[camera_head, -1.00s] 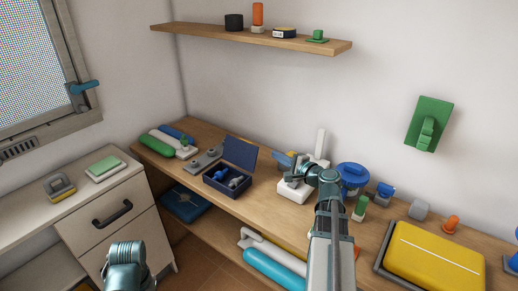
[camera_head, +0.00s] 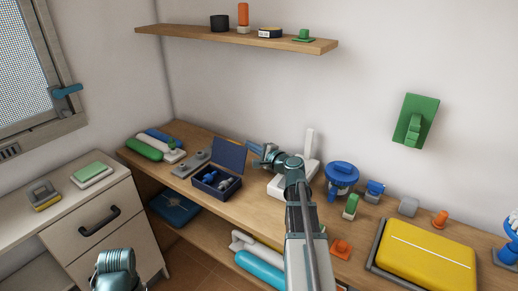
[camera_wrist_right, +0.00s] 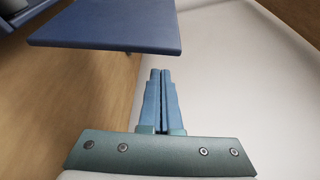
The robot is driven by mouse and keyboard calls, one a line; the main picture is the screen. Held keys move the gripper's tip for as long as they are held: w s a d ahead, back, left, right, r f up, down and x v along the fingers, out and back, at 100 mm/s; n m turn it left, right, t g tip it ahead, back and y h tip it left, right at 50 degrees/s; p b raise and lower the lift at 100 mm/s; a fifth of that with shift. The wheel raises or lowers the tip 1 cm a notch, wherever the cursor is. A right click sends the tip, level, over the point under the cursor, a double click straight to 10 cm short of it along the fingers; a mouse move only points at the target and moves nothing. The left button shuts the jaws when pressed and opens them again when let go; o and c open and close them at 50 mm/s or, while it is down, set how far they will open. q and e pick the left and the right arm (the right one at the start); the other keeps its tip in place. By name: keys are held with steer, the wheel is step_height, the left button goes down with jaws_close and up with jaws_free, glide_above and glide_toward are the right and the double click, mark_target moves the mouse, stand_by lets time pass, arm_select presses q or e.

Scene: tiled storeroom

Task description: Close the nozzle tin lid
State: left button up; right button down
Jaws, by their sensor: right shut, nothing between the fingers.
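The nozzle tin is a dark blue box (camera_head: 206,188) on the wooden bench in the head view. Its lid (camera_head: 229,155) stands up open at the back. Blue and grey nozzles (camera_head: 210,177) lie inside. My right gripper (camera_head: 254,149) is just right of the lid, beside its outer side. In the right wrist view the lid (camera_wrist_right: 110,28) spans the upper left. The blue fingers of the right gripper (camera_wrist_right: 160,72) are shut and empty, with a gap in the picture between their tips and the lid edge.
A grey fixture (camera_head: 190,165) lies left of the tin, with green and blue cylinders (camera_head: 145,149) beyond. A white stand (camera_head: 308,160) is behind my right arm. Bare bench lies before the tin.

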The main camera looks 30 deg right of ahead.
arm_select(q)
steer(key=shift+r, duration=0.45)
arm_select(e)
steer(key=shift+s+a+r, duration=0.25)
steer(key=shift+a, duration=0.3)
steer(key=shift+s+a+r, duration=0.2)
steer(key=shift+s+a, duration=0.05)
steer(key=shift+a, duration=0.25)
arm_select(q)
steer(key=shift+a, duration=0.1)
steer(key=shift+a, duration=0.3)
arm_select(e)
steer(key=shift+s+a+r+n, duration=0.1)
steer(key=shift+a+r+n, duration=0.1)
steer(key=shift+n, duration=0.2)
